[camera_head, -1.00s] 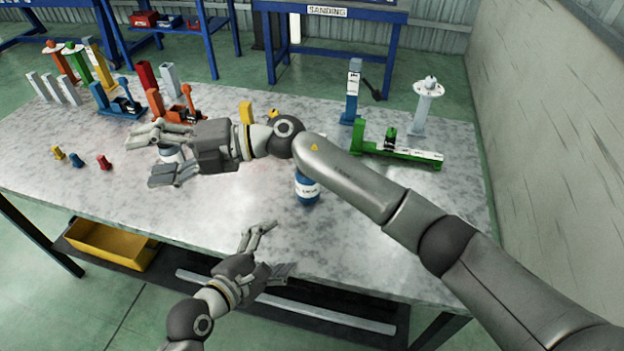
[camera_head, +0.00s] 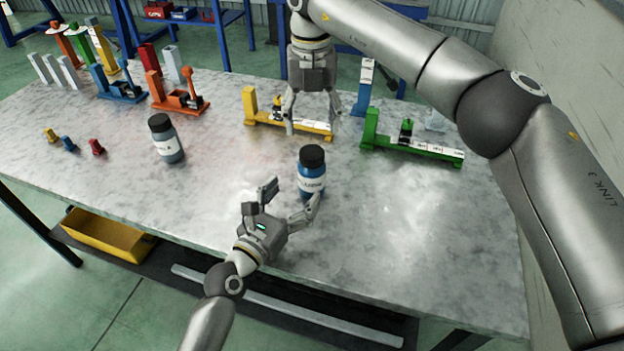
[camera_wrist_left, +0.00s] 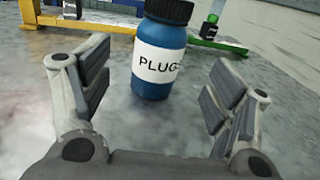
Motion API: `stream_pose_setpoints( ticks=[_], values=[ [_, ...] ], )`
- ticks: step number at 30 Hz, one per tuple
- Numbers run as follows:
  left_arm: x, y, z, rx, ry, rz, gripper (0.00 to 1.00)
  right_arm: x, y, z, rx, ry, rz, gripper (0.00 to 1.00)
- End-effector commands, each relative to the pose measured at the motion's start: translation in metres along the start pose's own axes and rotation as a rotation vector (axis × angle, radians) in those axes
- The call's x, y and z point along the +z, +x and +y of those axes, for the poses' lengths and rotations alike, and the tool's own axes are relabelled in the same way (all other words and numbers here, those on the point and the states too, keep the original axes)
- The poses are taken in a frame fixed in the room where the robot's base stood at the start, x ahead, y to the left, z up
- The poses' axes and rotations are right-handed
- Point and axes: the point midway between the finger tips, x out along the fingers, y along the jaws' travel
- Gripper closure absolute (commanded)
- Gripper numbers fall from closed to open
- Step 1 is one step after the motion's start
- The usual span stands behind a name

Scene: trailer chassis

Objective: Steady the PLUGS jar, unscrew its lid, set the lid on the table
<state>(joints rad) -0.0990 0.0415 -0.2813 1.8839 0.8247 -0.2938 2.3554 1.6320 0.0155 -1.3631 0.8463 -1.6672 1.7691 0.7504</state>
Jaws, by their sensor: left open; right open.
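The PLUGS jar (camera_head: 312,172) is blue with a white label and a black lid (camera_head: 312,157), upright on the table (camera_head: 230,205). In the left wrist view the jar (camera_wrist_left: 158,58) stands beyond and between the spread fingers, its label reading PLUGS. My left gripper (camera_head: 291,200) is open, low over the table in front of the jar. Whether a finger touches the jar, I cannot tell. My right gripper (camera_head: 311,112) is open and empty, pointing down, above and behind the jar in the head view. The lid sits on the jar.
A grey-blue jar with a dark lid (camera_head: 166,140) stands to the left. Behind are a yellow fixture (camera_head: 290,123) and a green fixture (camera_head: 415,148). Small coloured pieces (camera_head: 70,144) lie at far left. The front right of the table is clear.

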Motion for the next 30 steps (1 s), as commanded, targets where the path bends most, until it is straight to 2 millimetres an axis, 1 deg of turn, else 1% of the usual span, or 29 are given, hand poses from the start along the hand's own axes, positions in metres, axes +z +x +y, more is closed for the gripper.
stream_pose_setpoints(
  ticks=[1, 6, 9, 13, 18, 26, 30],
  values=[
    [0.001, 0.011, 0.000, 0.000, 0.001, -0.002, 0.20, 0.000, 0.000, 0.000, 0.001, 0.000, 0.001, 0.35],
    [0.001, 0.043, 0.000, -0.002, 0.001, -0.001, 0.20, 0.000, 0.001, 0.000, 0.002, -0.001, 0.001, 0.35],
    [0.001, 0.058, 0.000, -0.001, 0.003, -0.001, 0.20, 0.000, 0.001, 0.000, 0.003, -0.001, 0.001, 0.35],
    [0.000, 0.072, -0.001, -0.002, 0.001, 0.000, 0.20, 0.000, 0.001, 0.001, 0.003, -0.002, 0.001, 0.35],
    [0.000, 0.080, 0.000, -0.001, 0.003, 0.001, 0.20, 0.000, 0.001, 0.001, 0.003, -0.002, 0.001, 0.35],
    [0.000, 0.081, 0.000, -0.001, 0.002, 0.001, 0.20, 0.000, 0.001, 0.001, 0.003, -0.002, 0.001, 0.35],
    [0.000, 0.081, 0.000, -0.001, 0.002, 0.001, 0.37, 0.000, 0.001, 0.001, 0.003, -0.002, 0.001, 0.35]
  ],
)
